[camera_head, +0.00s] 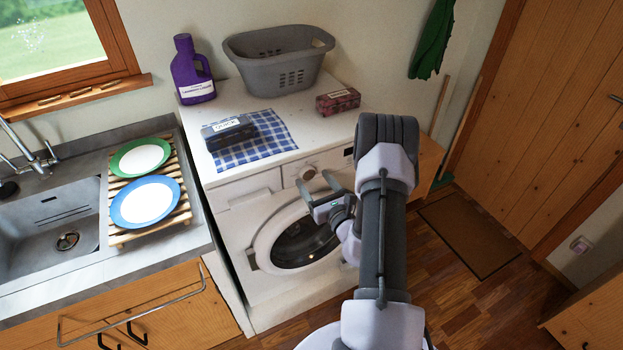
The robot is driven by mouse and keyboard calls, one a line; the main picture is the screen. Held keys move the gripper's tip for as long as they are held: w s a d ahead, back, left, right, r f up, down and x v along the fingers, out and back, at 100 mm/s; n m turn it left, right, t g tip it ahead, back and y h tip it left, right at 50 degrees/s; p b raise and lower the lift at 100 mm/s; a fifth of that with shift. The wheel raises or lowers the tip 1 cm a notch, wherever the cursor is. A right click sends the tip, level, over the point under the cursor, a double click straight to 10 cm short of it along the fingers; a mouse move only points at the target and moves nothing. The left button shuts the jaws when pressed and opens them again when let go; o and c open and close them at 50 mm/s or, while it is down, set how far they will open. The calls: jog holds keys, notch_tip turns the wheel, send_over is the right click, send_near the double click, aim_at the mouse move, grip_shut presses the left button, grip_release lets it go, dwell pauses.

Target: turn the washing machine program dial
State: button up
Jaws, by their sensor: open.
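The white washing machine (234,239) stands right of the sink counter, its round door (296,246) facing me. The program dial (307,173) is a small round knob on the upper front panel, left of a dark display (348,152). My gripper (315,183) is open and empty, its two fingers pointing up toward the panel near the dial. In this view the fingertips lie on either side just below the dial; I cannot tell whether they touch it. My arm hides the right part of the machine's front.
On the machine's top are a grey laundry basket (277,62), a purple detergent bottle (190,75), a blue checked cloth (262,145), a dark box (228,132) and a patterned box (338,101). Left are a sink (45,235) and a rack with two plates.

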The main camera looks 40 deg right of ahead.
jog(key=shift+x, duration=0.9)
jog(key=c, duration=1.4)
jog(key=shift+o, duration=0.2)
jog(key=shift+m, duration=0.3)
